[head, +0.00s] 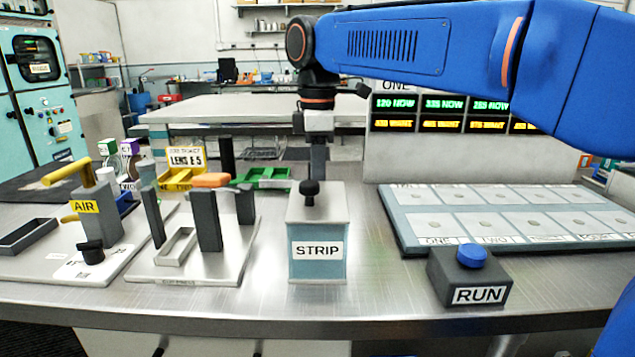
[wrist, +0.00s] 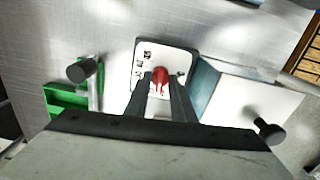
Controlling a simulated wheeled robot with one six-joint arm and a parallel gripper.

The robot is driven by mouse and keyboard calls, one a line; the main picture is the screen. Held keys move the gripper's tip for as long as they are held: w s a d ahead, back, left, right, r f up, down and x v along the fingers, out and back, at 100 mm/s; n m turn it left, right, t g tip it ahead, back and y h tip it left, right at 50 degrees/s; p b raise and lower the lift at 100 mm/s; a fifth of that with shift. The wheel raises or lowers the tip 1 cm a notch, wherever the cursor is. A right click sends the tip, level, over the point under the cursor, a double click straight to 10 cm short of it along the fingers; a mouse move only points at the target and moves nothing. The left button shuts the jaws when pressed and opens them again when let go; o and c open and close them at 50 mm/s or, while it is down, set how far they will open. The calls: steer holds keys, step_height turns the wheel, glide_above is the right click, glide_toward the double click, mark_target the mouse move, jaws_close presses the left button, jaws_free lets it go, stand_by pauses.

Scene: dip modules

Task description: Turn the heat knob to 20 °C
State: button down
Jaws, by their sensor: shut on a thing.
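In the wrist view, the red heat knob (wrist: 160,76) stands on a white dial plate (wrist: 172,56) with small dark markings, too small to read. My gripper (wrist: 160,84) has its two dark fingers closing on the knob from both sides. Which mark the knob points to cannot be told. In the head view, my gripper (head: 318,155) reaches down behind the STRIP box (head: 318,262). Its fingertips, the knob and the plate are hidden there.
The STRIP box has a black-topped lever (head: 309,190) close to my gripper. A green tray (head: 268,177) lies to the left. A slotted stand (head: 210,225), the RUN button box (head: 470,276) and a panel of labelled cells (head: 510,220) share the metal bench.

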steer(key=shift+n, duration=1.1)
steer(key=c, duration=1.5)
jaws_free()
step_height(320, 180, up, 17)
steer(key=shift+r, duration=0.2)
steer(key=shift+s, duration=0.1)
